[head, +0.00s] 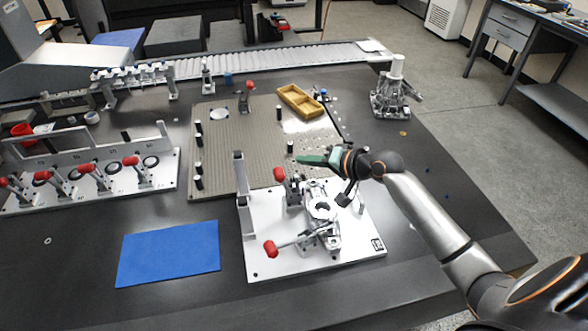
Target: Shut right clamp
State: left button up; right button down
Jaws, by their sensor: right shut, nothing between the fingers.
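A white fixture plate (350,259) lies at the front middle of the table, holding a metal part (322,208) with a round opening. Two toggle clamps with red grips stand on it. The rear clamp's red grip (280,174) points up. The front clamp's red grip (270,248) sits low at the left end of a lever reaching toward the part. I cannot tell which is the right clamp. My right gripper (303,159) comes in from the right, shut and empty, its fingertips above and just right of the rear grip, apparently apart from it. My left gripper is out of view.
A blue mat (168,253) lies left of the plate. A row of red-handled clamps (85,184) stands further left. Behind are a perforated plate (230,150) with black posts and a yellow tray (300,101). A metal casting (396,92) stands at the back right.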

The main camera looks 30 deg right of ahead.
aim_at(282, 168)
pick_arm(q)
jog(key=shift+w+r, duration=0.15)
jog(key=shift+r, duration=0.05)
pick_arm(e)
jog(key=shift+w+a+f, duration=0.3)
jog(key=shift+a+f, duration=0.4)
jog(key=shift+a, duration=0.1)
jog(key=shift+w+a+f, duration=0.25)
jog(key=shift+a+f, duration=0.4)
jog(key=shift+a, duration=0.1)
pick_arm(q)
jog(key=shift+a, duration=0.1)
